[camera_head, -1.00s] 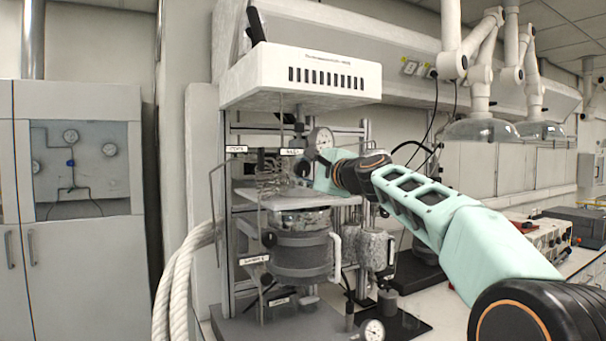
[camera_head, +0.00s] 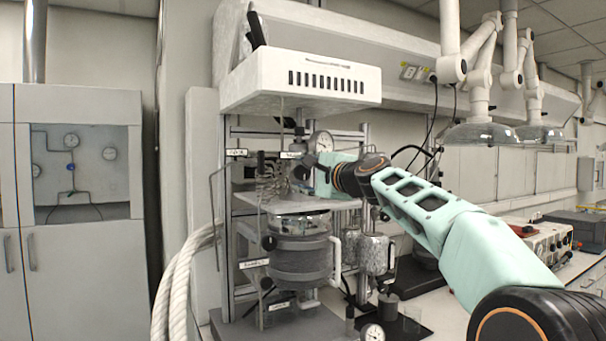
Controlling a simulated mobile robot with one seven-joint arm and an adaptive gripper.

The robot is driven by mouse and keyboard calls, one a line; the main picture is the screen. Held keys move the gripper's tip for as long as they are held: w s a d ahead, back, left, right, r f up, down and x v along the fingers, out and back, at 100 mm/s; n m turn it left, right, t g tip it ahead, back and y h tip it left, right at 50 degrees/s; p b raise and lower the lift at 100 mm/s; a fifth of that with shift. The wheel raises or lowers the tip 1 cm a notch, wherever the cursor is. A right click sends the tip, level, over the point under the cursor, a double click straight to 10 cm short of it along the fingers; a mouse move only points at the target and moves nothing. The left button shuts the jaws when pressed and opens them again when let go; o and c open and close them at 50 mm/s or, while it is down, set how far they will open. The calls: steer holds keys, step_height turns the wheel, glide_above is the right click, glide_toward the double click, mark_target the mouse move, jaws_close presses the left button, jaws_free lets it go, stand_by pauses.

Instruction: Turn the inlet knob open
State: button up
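The pressure reactor stands in a metal frame, with a grey cylindrical vessel (camera_head: 300,262) below a metal shelf and coiled tubing (camera_head: 270,185) above it. Two small white labels, a left one (camera_head: 236,152) and a right one (camera_head: 291,155), sit at the top valves; their text is too small to read. I cannot tell for certain which small dark part is the inlet knob. My gripper (camera_head: 302,172) reaches in from the right among the dark valve parts just below the right label. Its fingers are small and blend with those parts, so opening and contact are unclear.
A round pressure gauge (camera_head: 321,141) is close above my gripper. A white slotted housing (camera_head: 300,80) overhangs the frame. A smaller metal vessel (camera_head: 373,252) stands right of the large one. Thick white hoses (camera_head: 180,285) run along the left side.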

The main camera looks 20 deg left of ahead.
stand_by(0.3)
steer(key=shift+s+d, duration=0.25)
steer(key=shift+d, duration=0.3)
steer(key=v, duration=1)
steer(key=shift+s+d, duration=0.2)
steer(key=shift+s, duration=0.15)
